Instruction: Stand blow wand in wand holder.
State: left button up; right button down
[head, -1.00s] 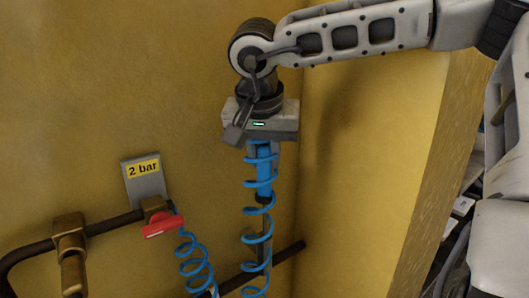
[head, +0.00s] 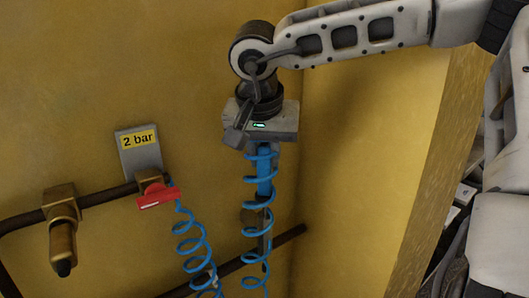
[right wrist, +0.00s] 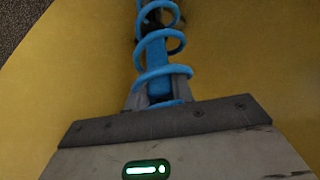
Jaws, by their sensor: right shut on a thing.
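The blow wand (head: 264,172) has a blue grip, a thin dark stem below it, and a blue coiled hose winding around its length. My right gripper (head: 262,146) is shut on its top end and holds it upright, pointing down, near the wall corner. In the right wrist view, the blue grip (right wrist: 157,62) runs away from between the fingers. My left gripper is not in view.
A dark pipe (head: 100,198) runs along the yellow wall. It carries a red-handled valve (head: 158,196) under a "2 bar" plate (head: 140,152), and a brass fitting (head: 61,215). A yellow wall edge stands at right.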

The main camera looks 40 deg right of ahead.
jog(key=shift+f+b, duration=0.35)
jog(key=shift+f, duration=0.2)
jog(key=shift+f+b, duration=0.5)
jog(key=shift+f, duration=0.35)
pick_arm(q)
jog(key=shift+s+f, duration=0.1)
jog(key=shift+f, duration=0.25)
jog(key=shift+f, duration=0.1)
pick_arm(e)
jog(key=c, duration=1.1)
grip_release()
pick_arm(q)
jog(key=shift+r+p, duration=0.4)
jog(key=shift+p, duration=0.7)
pick_arm(e)
jog(key=v, duration=1.6)
jog(key=shift+a, duration=0.1)
